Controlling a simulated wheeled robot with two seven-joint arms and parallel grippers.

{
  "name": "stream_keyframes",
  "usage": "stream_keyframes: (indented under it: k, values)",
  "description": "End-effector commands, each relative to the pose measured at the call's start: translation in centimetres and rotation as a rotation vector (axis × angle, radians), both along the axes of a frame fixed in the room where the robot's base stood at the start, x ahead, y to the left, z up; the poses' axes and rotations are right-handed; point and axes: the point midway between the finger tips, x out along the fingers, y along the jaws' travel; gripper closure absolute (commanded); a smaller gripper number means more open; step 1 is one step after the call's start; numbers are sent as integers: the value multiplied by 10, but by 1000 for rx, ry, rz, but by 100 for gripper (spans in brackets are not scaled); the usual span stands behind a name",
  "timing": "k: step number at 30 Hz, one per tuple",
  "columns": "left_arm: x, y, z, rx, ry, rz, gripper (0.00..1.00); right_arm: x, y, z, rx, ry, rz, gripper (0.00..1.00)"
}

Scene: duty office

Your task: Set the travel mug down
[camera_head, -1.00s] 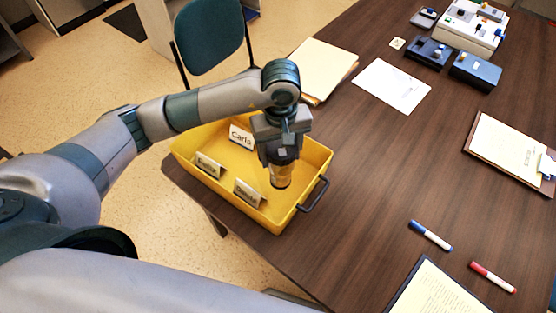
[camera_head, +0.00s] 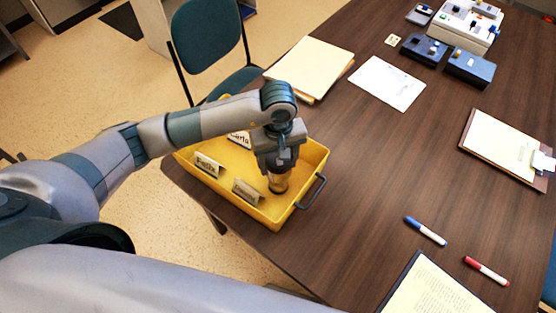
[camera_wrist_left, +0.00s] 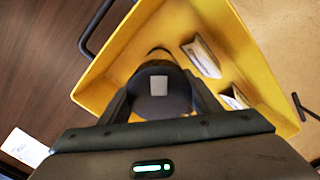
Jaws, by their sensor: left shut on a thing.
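My left gripper (camera_head: 279,166) is shut on the travel mug (camera_head: 278,183) and holds it upright in the right part of the yellow tray (camera_head: 314,170). The mug has an amber body and a dark base; its upper part is hidden by the gripper. In the left wrist view I look down on its dark top (camera_wrist_left: 158,104) between the fingers, with the tray (camera_wrist_left: 110,62) around it. I cannot tell whether its base touches the tray floor. My right gripper is not in view.
Three name cards stand in the tray, including the front one (camera_head: 246,191) and left one (camera_head: 208,166). The tray sits at the table's left edge, its dark handle (camera_head: 312,191) at right. Markers (camera_head: 426,231), papers (camera_head: 388,83) and a clipboard (camera_head: 508,150) lie beyond clear wood.

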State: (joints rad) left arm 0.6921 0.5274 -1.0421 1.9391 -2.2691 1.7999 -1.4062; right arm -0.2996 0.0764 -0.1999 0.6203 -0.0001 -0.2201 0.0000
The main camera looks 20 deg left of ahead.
Motion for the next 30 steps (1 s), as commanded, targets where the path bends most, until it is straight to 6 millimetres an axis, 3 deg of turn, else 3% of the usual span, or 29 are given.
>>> stream_keyframes:
  k: [9,10,12,27,30]
  values:
    - [1,0,-4,0,-2,0,88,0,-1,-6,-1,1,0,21]
    - [0,0,-3,1,-1,0,38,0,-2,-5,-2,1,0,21]
    - [0,0,-3,1,-1,0,24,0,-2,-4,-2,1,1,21]
    - [0,0,3,-1,1,1,24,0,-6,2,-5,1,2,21]
    - [1,0,10,-2,-3,-1,24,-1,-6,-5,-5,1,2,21]
